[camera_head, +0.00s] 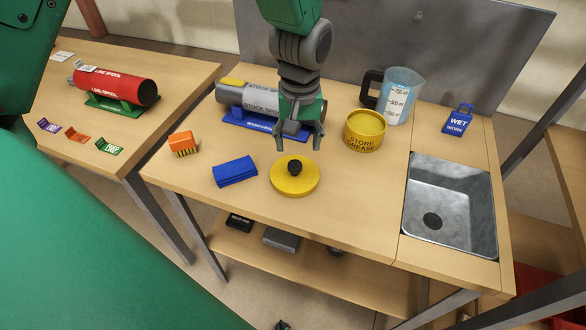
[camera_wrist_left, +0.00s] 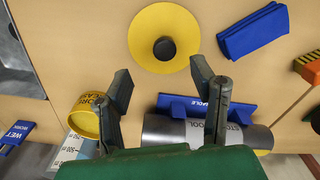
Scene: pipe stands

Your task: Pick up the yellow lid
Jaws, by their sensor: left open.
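The yellow lid (camera_head: 294,178) is a round disc with a black knob (camera_head: 295,167). It lies flat on the wooden table, in front of the yellow store grease tin (camera_head: 365,131). My left gripper (camera_head: 299,146) is open and empty, with its fingers pointing down just behind the lid. In the left wrist view the lid (camera_wrist_left: 165,40) with its black knob (camera_wrist_left: 164,48) lies beyond the open fingertips (camera_wrist_left: 162,82), apart from them. The grease tin (camera_wrist_left: 88,115) shows left of the fingers there. My right gripper is not in view.
A grey stock spool (camera_head: 250,97) on a blue stand is behind my gripper. A blue cloth (camera_head: 234,171) and an orange brush (camera_head: 183,143) lie left of the lid. A measuring jug (camera_head: 402,95), blue wet-work tag (camera_head: 459,120) and sink (camera_head: 450,205) are to the right.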

